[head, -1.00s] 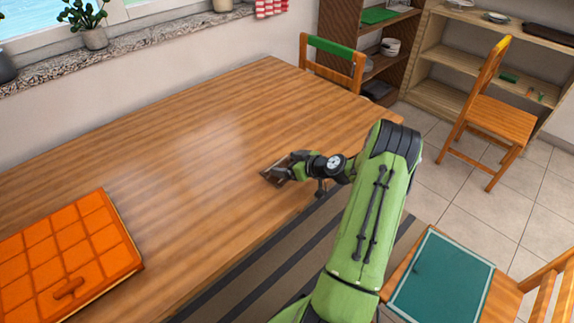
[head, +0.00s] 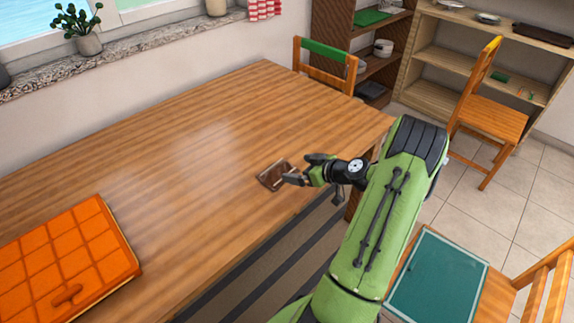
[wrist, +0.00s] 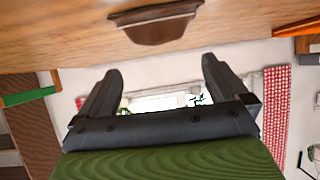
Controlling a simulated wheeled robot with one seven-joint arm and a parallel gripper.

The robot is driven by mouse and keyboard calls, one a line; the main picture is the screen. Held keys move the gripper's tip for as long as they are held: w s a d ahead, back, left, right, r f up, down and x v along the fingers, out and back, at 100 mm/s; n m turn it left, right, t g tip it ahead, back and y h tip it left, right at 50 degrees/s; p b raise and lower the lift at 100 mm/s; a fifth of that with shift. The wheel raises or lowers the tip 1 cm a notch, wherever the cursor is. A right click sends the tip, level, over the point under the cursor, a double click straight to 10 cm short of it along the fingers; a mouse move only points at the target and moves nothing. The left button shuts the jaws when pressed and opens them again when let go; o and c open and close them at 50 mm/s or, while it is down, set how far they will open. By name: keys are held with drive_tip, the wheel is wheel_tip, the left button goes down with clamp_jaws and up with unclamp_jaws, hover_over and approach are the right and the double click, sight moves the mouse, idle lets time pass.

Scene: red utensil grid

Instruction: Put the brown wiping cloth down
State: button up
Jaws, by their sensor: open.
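The brown wiping cloth (head: 272,175) lies on the wooden table (head: 170,190), near its right front edge. In the wrist view the cloth (wrist: 155,22) is a brown folded shape on the table top, beyond the fingertips. My gripper (head: 288,176) is just to the right of the cloth in the head view. In the wrist view my gripper (wrist: 160,80) has its two dark fingers wide apart with nothing between them. A clear gap shows between the fingers and the cloth there.
An orange gridded box (head: 70,255) with a handle sits at the table's left front. The table's middle and back are clear. Chairs stand at the far end (head: 325,65), the right back (head: 490,115) and the right front (head: 435,280). A potted plant (head: 85,35) stands on the windowsill.

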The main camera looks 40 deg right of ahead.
drive_tip(key=s+a+r+n+g+y, duration=0.1)
drive_tip(key=a+r+g, duration=0.2)
drive_tip(key=a+r, duration=0.5)
drive_tip(key=a+r+n+g, duration=0.2)
drive_tip(key=a+r+g, duration=0.15)
drive_tip(key=a, duration=0.85)
drive_tip(key=s+a+r+m, duration=0.1)
drive_tip(key=s+a+r, duration=0.1)
drive_tip(key=s+a, duration=0.2)
drive_tip(key=s+a+r+m+h, duration=0.1)
drive_tip(key=s+a+r, duration=0.2)
drive_tip(key=s, duration=0.5)
drive_tip(key=s+a+r+m+h, duration=0.1)
drive_tip(key=s+a+r+m, duration=0.1)
drive_tip(key=s+a, duration=0.2)
drive_tip(key=shift+s+a+r, duration=0.35)
drive_tip(key=shift+s+r, duration=0.05)
drive_tip(key=shift+s, duration=0.7)
